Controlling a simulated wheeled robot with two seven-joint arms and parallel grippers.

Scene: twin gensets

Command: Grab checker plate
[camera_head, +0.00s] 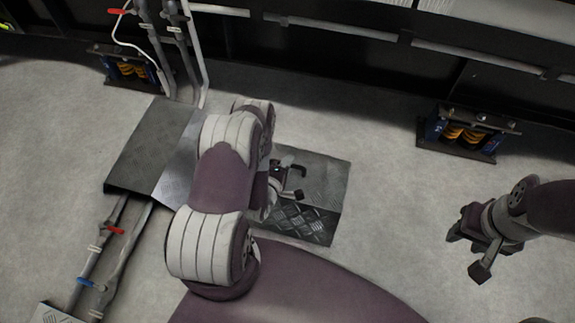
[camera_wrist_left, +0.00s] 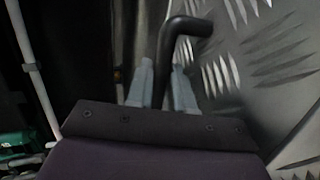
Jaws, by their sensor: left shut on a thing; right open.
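The checker plate (camera_head: 326,178) is a dark grey piece with a raised tread pattern, on the floor in the middle of the head view; I cannot tell if it touches the floor. A black bent handle (camera_head: 297,168) stands out from it. My left gripper (camera_head: 285,182) is shut on this handle, and my left arm hides the plate's left part. In the left wrist view, the handle (camera_wrist_left: 184,32) passes between the two grey fingers (camera_wrist_left: 162,85), with the plate (camera_wrist_left: 262,62) behind and to the right. My right gripper (camera_head: 468,250) is open and empty, right of the plate.
A similar plate (camera_head: 145,150) covers floor pipes at the left. Pipes with a red valve handle (camera_head: 113,230) and a blue one (camera_head: 88,283) run below it. Spring mounts (camera_head: 467,133) stand along the dark genset frame. Floor between the plate and my right gripper is clear.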

